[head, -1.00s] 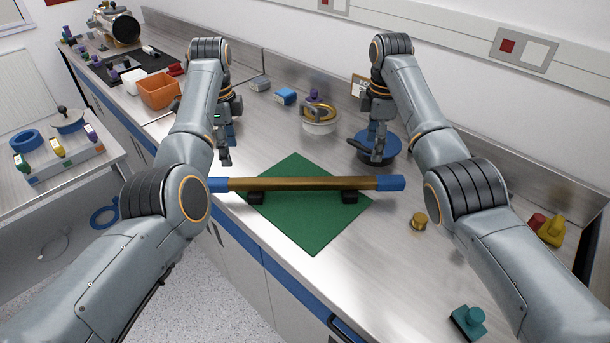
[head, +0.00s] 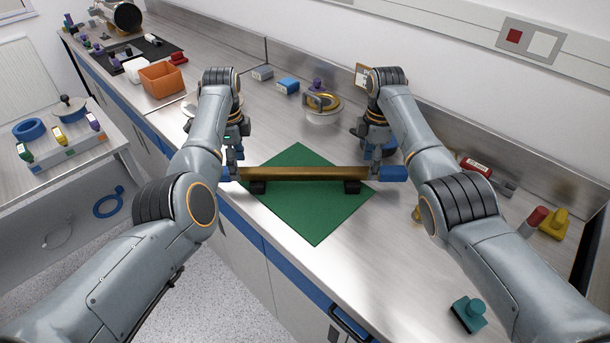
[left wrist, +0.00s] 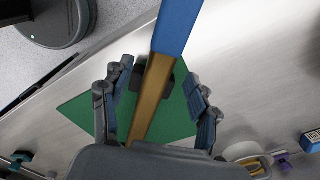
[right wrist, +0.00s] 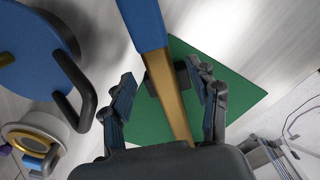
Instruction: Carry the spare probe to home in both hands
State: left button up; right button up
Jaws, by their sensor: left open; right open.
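The spare probe (head: 300,174) is a brass-coloured bar with blue ends, lying level on two black rests (head: 258,188) (head: 352,187) above a green mat (head: 314,222). My left gripper (head: 232,167) is at its left end and my right gripper (head: 376,165) at its right end. In the left wrist view, open fingers (left wrist: 158,78) stand on both sides of the bar (left wrist: 153,95), with gaps. In the right wrist view, open fingers (right wrist: 160,76) likewise flank the bar (right wrist: 168,100). No place marked as home is readable.
Behind the bar stands a round pot with a gold ring (head: 322,107). A blue-topped item (right wrist: 30,50) with a dark handle is near my right gripper. A teal object (head: 468,314) stands at front right. An orange bin (head: 161,77) is at back left.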

pick_arm(q)
jog(key=shift+f, duration=2.25)
pick_arm(e)
jog(key=shift+f, duration=2.25)
pick_arm(q)
grip_shut()
pick_arm(e)
grip_shut()
pick_arm(q)
jog(key=shift+r, duration=0.15)
pick_arm(e)
jog(key=shift+r, duration=0.1)
